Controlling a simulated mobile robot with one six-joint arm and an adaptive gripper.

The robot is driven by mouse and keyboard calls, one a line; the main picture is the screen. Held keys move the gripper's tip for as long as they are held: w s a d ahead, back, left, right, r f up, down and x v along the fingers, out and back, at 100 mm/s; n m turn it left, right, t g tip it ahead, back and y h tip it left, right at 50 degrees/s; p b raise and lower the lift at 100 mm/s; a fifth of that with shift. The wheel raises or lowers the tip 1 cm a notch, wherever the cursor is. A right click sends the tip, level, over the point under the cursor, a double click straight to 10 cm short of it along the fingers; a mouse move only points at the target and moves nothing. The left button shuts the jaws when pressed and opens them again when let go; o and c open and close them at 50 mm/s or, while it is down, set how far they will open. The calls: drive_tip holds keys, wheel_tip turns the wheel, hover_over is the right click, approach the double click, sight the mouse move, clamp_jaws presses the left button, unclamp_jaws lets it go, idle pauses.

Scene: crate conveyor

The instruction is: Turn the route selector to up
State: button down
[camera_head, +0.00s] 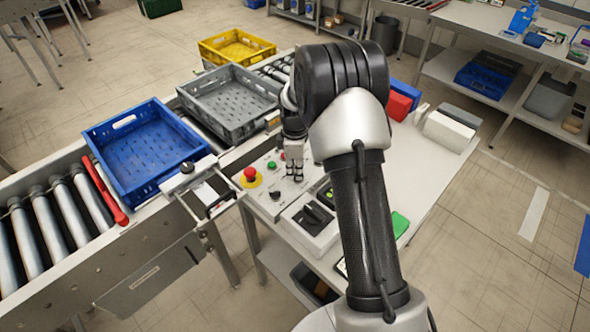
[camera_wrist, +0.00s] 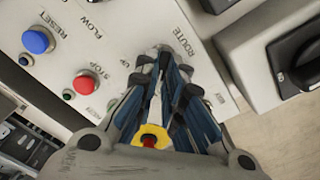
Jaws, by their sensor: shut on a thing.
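The route selector is mostly hidden between the fingertips of my gripper (camera_wrist: 165,75), just below the printed word ROUTE. My gripper is shut on the selector, and its pointing direction cannot be told. The word UP is printed left of the fingertips in the wrist view. In the head view my gripper (camera_head: 294,173) reaches down to the pale control panel (camera_head: 268,203), partly behind my arm.
Close by on the panel are a red stop button (camera_wrist: 84,85), a blue reset button (camera_wrist: 37,40) and a red emergency button on yellow (camera_head: 250,177). A box with a black rotary knob (camera_head: 315,214) stands beside it. Blue (camera_head: 145,150) and grey (camera_head: 230,104) crates sit on the conveyor.

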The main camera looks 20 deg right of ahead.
drive_tip(key=m, duration=0.2)
drive_tip(key=m+p, duration=0.1)
drive_tip(key=m, duration=0.1)
drive_tip(key=shift+w+d, duration=0.1)
drive_tip(key=shift+w, duration=0.1)
drive_tip(key=m, duration=0.4)
drive_tip(key=shift+w+d+m+p, duration=0.1)
drive_tip(key=shift+d+m+p, duration=0.1)
drive_tip(key=shift+m+p, duration=0.1)
drive_tip(key=m, duration=0.4)
drive_tip(key=shift+d+m, duration=0.2)
drive_tip(key=shift+m, duration=0.1)
drive_tip(key=shift+d+m+p, duration=0.15)
drive_tip(key=shift+m+p, duration=0.2)
drive_tip(key=shift+m, duration=1.35)
drive_tip(key=c, duration=1.7)
unclamp_jaws()
